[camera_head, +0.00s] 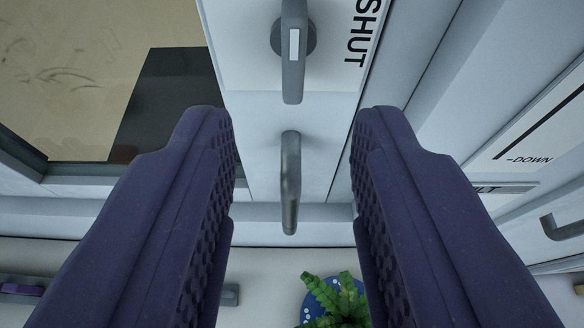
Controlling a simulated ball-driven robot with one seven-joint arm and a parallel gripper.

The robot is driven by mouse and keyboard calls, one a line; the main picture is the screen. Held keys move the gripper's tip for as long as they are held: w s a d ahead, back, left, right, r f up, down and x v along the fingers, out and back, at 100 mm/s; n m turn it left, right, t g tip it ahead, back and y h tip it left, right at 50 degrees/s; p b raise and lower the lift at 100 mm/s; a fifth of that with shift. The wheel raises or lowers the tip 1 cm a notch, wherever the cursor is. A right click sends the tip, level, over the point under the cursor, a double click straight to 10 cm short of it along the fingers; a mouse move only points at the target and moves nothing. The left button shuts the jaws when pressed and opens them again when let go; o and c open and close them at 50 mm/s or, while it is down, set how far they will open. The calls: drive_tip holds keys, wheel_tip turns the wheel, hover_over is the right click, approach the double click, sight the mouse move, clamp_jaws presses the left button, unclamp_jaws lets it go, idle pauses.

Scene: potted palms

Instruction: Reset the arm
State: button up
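My gripper (293,150) reaches in from the bottom of the view with its two dark purple fingers wide apart. It is open, and nothing is held between the fingers. A grey lever handle (291,185) on a white panel shows in the gap between the fingers, farther off and apart from them. A second grey handle (294,45) with a white stripe sits above it, beside the lettering "SHUT". The rest of my arm is not in view.
A green potted plant (338,300) in a blue pot stands at the bottom, partly behind the right finger. A dark-framed window (165,95) is at upper left. Another handle (562,228) and a panel marked "DOWN" (530,140) are at right.

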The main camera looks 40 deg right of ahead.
idle(0.3)
drive_tip(key=w+a+r+n+t+y+b, duration=0.1)
drive_tip(key=w+a+r+t+y+b, duration=0.2)
drive_tip(key=w+r+y+b, duration=0.45)
drive_tip(key=s+r+n+t+y+b, duration=0.1)
drive_tip(key=s+r+b, duration=0.2)
drive_tip(key=r+b, duration=0.25)
drive_tip(key=s+r+n+b, duration=0.2)
drive_tip(key=s+r+b, duration=0.1)
drive_tip(key=r+b, duration=0.3)
drive_tip(key=s+d+r+n+b, duration=0.1)
drive_tip(key=s+d+r+b, duration=0.1)
drive_tip(key=s, duration=0.6)
drive_tip(key=s+d+r+n+b, duration=0.1)
drive_tip(key=s+d+r+b, duration=0.2)
drive_tip(key=s+b, duration=0.4)
drive_tip(key=s+d+r+n+b, duration=0.1)
drive_tip(key=s+r+b, duration=0.3)
drive_tip(key=s, duration=0.5)
drive_tip(key=shift+d+r+t+h+b, duration=0.25)
drive_tip(key=shift+d+t+h+b, duration=0.15)
drive_tip(key=shift+d, duration=0.3)
drive_tip(key=shift+o, duration=0.3)
drive_tip(key=shift+w+f, duration=0.1)
drive_tip(key=shift+w, duration=0.05)
